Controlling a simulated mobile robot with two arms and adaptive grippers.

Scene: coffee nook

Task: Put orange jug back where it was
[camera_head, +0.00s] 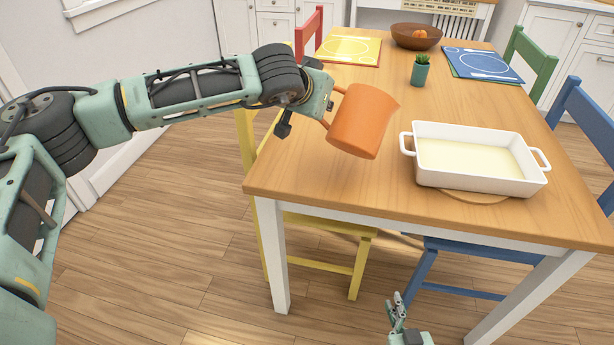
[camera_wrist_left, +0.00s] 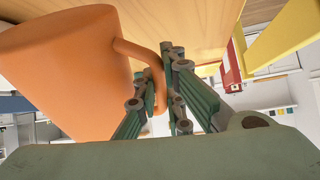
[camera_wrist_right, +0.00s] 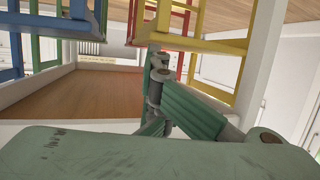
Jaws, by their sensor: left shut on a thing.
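The orange jug (camera_head: 364,122) is in the air above the near left part of the wooden table, tilted in the head view. My left gripper (camera_head: 328,104) is shut on its handle, and the left wrist view shows the fingers (camera_wrist_left: 170,88) at the handle beside the jug body (camera_wrist_left: 75,70). The jug's inside is hidden. My right gripper (camera_head: 398,305) is low in front of the table, below the tabletop, and holds nothing that I can see. In the right wrist view its fingers (camera_wrist_right: 158,85) appear close together.
A white baking dish (camera_head: 480,181) with pale yellow contents stands on a round wooden board (camera_head: 474,197) right of the jug. A small potted plant (camera_head: 420,71), a brown bowl (camera_head: 416,44) and placemats (camera_head: 349,50) are farther back. Chairs surround the table; its near left top is clear.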

